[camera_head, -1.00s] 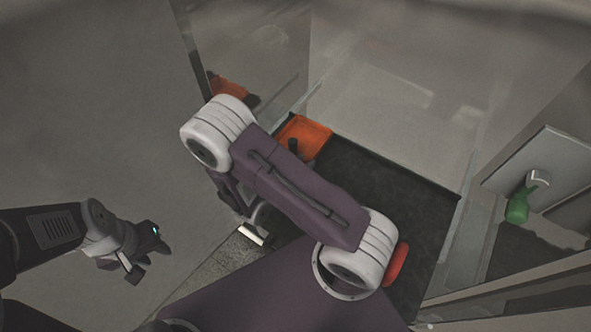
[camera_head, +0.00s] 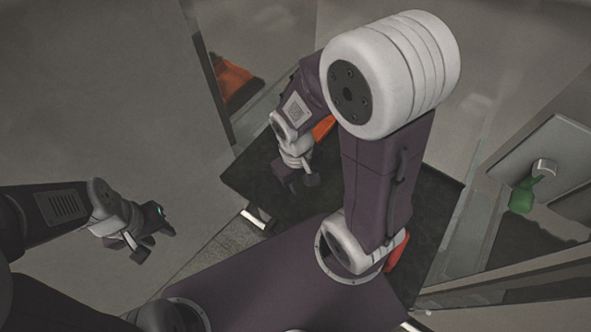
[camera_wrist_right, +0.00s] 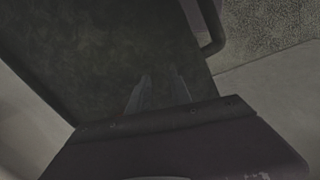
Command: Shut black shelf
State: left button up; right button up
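The black shelf (camera_head: 438,215) is a flat dark panel under my right arm, pulled out in the middle of the head view. Its dark surface (camera_wrist_right: 95,55) also fills much of the right wrist view. A pale bar handle (camera_head: 257,217) shows at its near left edge, and a bar (camera_wrist_right: 214,44) shows at upper right in the wrist view. My right gripper (camera_head: 289,186) is over the shelf's left part; its two fingers (camera_wrist_right: 160,88) stand apart with nothing between them. My left gripper (camera_head: 158,240) hangs left of the shelf, away from it; its opening is unclear.
An orange object (camera_head: 323,128) is partly hidden behind my right arm, and a red one (camera_head: 396,252) shows beside its elbow. Glass-like panels stand behind the shelf. A green object (camera_head: 523,194) is on a fixture at right. The floor at left is clear.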

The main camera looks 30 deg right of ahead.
aim_at(436, 195)
jog(key=k+j+z, duration=0.15)
jog(key=z, duration=0.2)
jog(key=k+z, duration=0.55)
jog(key=z, duration=0.2)
jog(key=i+j, duration=0.1)
jog(key=j+u, duration=0.05)
jog(key=j, duration=0.05)
